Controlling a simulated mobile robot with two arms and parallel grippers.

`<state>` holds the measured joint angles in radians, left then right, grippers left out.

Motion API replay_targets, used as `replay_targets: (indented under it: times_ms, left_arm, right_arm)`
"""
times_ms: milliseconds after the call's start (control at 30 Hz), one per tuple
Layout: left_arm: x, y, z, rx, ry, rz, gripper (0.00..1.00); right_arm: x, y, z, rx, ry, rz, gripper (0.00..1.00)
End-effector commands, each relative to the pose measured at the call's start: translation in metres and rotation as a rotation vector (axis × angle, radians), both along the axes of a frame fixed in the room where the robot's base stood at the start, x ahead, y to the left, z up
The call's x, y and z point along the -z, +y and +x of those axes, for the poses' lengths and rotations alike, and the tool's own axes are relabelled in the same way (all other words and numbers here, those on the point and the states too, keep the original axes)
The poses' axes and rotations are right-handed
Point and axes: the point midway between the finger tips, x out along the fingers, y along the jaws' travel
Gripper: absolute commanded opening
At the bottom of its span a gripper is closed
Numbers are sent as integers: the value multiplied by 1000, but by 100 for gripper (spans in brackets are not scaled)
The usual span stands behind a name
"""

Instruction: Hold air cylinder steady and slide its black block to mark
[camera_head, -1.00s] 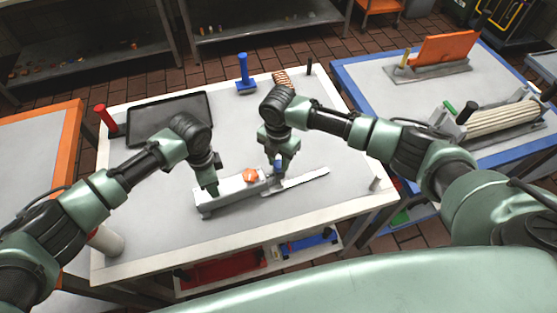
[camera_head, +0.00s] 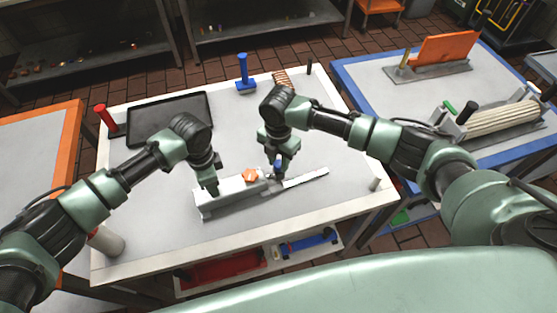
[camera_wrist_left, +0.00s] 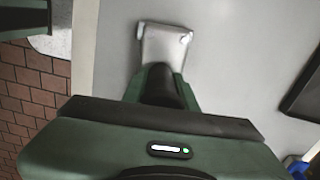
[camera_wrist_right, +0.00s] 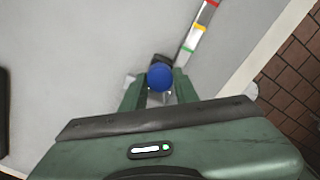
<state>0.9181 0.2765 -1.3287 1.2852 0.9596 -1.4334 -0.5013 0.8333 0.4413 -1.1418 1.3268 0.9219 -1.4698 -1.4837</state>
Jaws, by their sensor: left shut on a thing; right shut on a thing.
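The air cylinder (camera_head: 237,191) is a light grey body lying on the white table, with an orange hexagonal piece (camera_head: 250,175) on it. A pale strip (camera_head: 306,177) runs from its right end. In the right wrist view the strip (camera_wrist_right: 197,35) carries red, yellow and green marks. My left gripper (camera_head: 212,188) is shut on the cylinder body near its left part; the body's end (camera_wrist_left: 165,45) shows in the left wrist view. My right gripper (camera_wrist_right: 158,88) is shut on the black block (camera_wrist_right: 162,60), which has a blue knob (camera_wrist_right: 159,77). The block is mostly hidden by the fingers.
A black tray (camera_head: 143,119) lies at the table's back left, with a red-handled tool (camera_head: 106,118) beside it. A blue stamp-like object (camera_head: 244,72) stands at the back.

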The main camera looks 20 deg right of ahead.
Motion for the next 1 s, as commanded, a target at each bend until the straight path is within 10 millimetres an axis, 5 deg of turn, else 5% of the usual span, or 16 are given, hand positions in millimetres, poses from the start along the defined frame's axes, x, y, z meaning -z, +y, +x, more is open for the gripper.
replay_targets:
  times_ms: [567,1000]
  left_arm:
    - [1,3,0,-3,1,6,0]
    - [1,3,0,-3,1,8,0]
  right_arm:
    - [-1,-7,2,2,-2,2,0]
    - [-1,-112,12,6,-2,-5,0]
